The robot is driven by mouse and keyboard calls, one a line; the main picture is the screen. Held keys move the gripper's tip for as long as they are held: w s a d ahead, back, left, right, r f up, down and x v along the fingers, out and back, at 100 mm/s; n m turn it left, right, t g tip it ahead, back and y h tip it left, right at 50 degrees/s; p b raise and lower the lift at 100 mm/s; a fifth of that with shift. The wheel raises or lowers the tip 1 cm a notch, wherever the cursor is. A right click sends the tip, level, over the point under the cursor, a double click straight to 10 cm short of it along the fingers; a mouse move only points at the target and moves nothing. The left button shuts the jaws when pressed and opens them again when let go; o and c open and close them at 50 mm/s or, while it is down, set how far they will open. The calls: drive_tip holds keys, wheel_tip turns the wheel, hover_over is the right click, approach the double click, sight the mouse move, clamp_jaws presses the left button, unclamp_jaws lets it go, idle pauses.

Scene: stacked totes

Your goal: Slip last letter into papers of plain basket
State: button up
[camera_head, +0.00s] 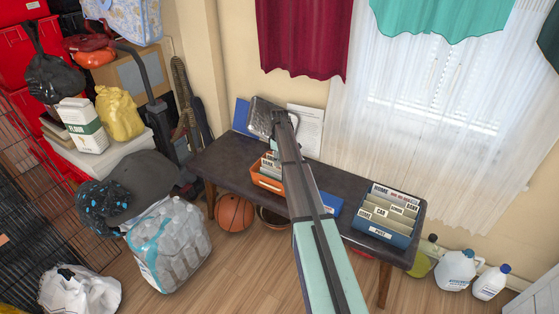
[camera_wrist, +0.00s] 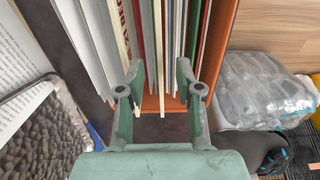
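An orange basket (camera_head: 268,183) filled with papers stands on the dark table, partly hidden by my arm. Its orange wall (camera_wrist: 222,50) and upright paper edges also show in the wrist view. A blue basket (camera_head: 377,233) marked on its front holds papers with tabs at the table's right end. My gripper (camera_wrist: 159,72) is open above the orange basket's papers, with thin paper edges between its fingers and neither finger clearly closed on one. My arm hides the fingertips in the head view. I cannot single out a loose letter.
A white printed sheet (camera_head: 307,128), a dark textured object (camera_head: 262,118) and a blue folder (camera_head: 240,113) stand at the table's back. A blue item (camera_head: 331,204) shows beside my arm. Bottles (camera_head: 457,270) and a basketball (camera_head: 234,212) are on the floor.

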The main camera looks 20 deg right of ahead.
wheel_tip(320, 180, up, 12)
idle(0.8)
idle(0.3)
drive_tip(key=s+a+f+m+g+p, duration=0.1)
drive_tip(key=s+a+f+m, duration=0.3)
drive_tip(key=s+f, duration=0.5)
drive_tip(key=s+a+f+m+p, duration=0.1)
drive_tip(key=s+a+f, duration=0.55)
drive_tip(key=s, duration=0.45)
drive_tip(key=s+a+f+m+g+p, duration=0.1)
drive_tip(key=s+a+f+m, duration=0.3)
drive_tip(key=s+f, duration=0.55)
drive_tip(key=s+a+f+g+p, duration=0.1)
drive_tip(key=s+a, duration=0.3)
drive_tip(key=s, duration=0.9)
drive_tip(key=s+a+f+n+g+p, duration=0.1)
drive_tip(key=s+a+f+g+p, duration=0.1)
drive_tip(key=s, duration=1.1)
drive_tip(key=s+a+f+n+g+p, duration=0.1)
drive_tip(key=s+a, duration=0.4)
drive_tip(key=s, duration=0.8)
drive_tip(key=shift+s+a+f+g+p, duration=0.3)
drive_tip(key=shift+s+f+g, duration=0.1)
drive_tip(key=shift+f, duration=0.05)
